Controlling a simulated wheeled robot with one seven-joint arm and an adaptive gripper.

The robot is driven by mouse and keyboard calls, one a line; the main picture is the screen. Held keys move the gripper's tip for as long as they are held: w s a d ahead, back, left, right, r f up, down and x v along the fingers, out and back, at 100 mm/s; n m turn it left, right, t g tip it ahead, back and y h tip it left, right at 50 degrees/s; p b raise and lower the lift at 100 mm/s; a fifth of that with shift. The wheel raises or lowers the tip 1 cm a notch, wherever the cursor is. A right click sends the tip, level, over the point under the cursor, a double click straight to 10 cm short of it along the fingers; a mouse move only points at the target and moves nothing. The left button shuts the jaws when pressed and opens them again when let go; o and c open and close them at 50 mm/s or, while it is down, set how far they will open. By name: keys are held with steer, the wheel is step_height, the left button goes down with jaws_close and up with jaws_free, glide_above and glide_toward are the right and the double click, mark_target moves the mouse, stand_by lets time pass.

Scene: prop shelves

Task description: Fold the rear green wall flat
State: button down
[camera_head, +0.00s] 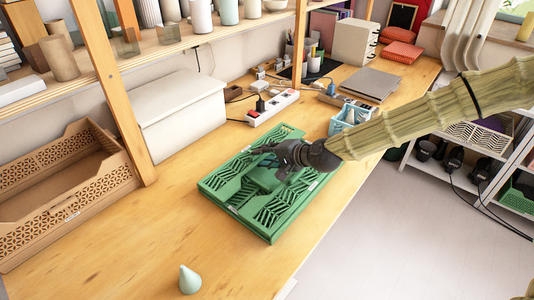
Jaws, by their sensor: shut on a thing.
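The green folding crate (268,234) lies low on the wooden bench, with its slotted panels lying flat or nearly flat. The rear green wall (288,134) is at the far side of the crate, partly hidden by my gripper. My dark gripper (272,162) comes in from the right and is low over the middle of the crate, shut on the green wall. The exact contact at the fingertips is hard to make out, and any small tilt of the wall cannot be told.
A brown crate (62,215) and a white box (182,115) stand to the left, by a wooden shelf post (118,95). A power strip (272,107) and a blue basket (343,120) lie behind. A pale green pear-shaped object (190,279) stands in front. Bench front-left is clear.

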steer(key=shift+s+f, duration=0.25)
steer(key=shift+f, duration=0.4)
steer(key=shift+s+d+f, duration=0.1)
steer(key=shift+f, duration=0.2)
steer(key=c, duration=1.4)
jaws_free()
steer(key=shift+c, duration=0.2)
steer(key=shift+r, duration=0.25)
steer(key=shift+v, duration=3.9)
steer(key=shift+r, duration=0.25)
